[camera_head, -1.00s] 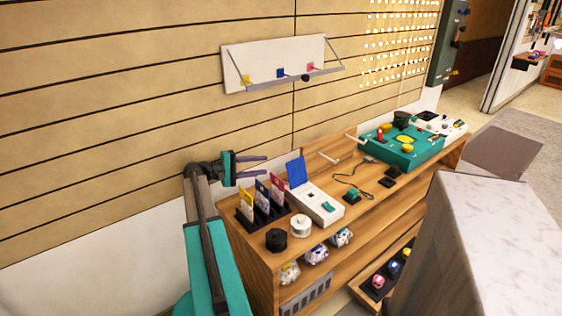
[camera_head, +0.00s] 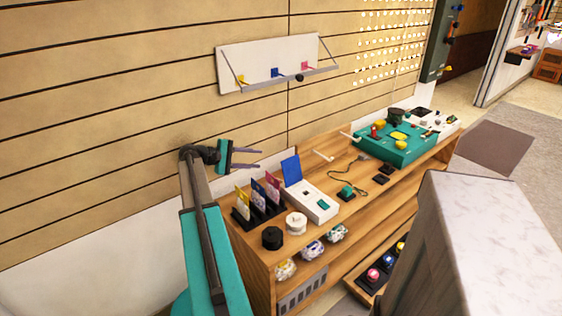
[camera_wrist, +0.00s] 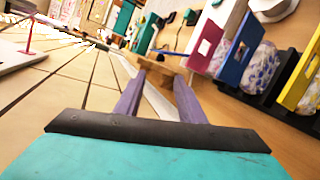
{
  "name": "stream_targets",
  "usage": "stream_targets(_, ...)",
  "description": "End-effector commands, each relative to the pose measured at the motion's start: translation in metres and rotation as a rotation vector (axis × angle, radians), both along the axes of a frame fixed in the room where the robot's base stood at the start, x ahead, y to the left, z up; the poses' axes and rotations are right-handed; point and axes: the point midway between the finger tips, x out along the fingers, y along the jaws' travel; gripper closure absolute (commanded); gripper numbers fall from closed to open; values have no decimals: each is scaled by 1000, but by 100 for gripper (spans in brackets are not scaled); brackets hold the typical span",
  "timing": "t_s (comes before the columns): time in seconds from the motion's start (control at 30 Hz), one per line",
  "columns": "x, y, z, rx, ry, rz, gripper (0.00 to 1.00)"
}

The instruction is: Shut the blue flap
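The blue flap (camera_head: 292,170) stands raised at the back end of a white box (camera_head: 318,208) on the wooden bench. The box has a small teal part on its top. My gripper (camera_head: 260,158) is to the left of the flap, at about its height in the picture and apart from it. Its two purple fingers are spread with nothing between them, as the wrist view (camera_wrist: 158,78) also shows. I cannot make out the flap for sure in the wrist view.
A black rack (camera_head: 262,213) of coloured cards stands left of the box, below my gripper; its blue card (camera_wrist: 239,48) shows close by in the wrist view. Black (camera_head: 272,238) and white (camera_head: 296,223) spools stand in front. A slatted wall is behind.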

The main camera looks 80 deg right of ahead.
Motion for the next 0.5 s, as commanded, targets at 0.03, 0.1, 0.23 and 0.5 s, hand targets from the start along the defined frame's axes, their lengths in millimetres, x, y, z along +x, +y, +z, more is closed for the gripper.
stream_targets(0.03,-5,-3,-2,0,1,-2,64)
stream_targets(0.1,-11,-8,-4,1,0,-2,64)
stream_targets(0.23,-24,-19,-10,1,1,-3,64)
stream_targets(0.5,-52,-42,-23,0,1,-2,64)
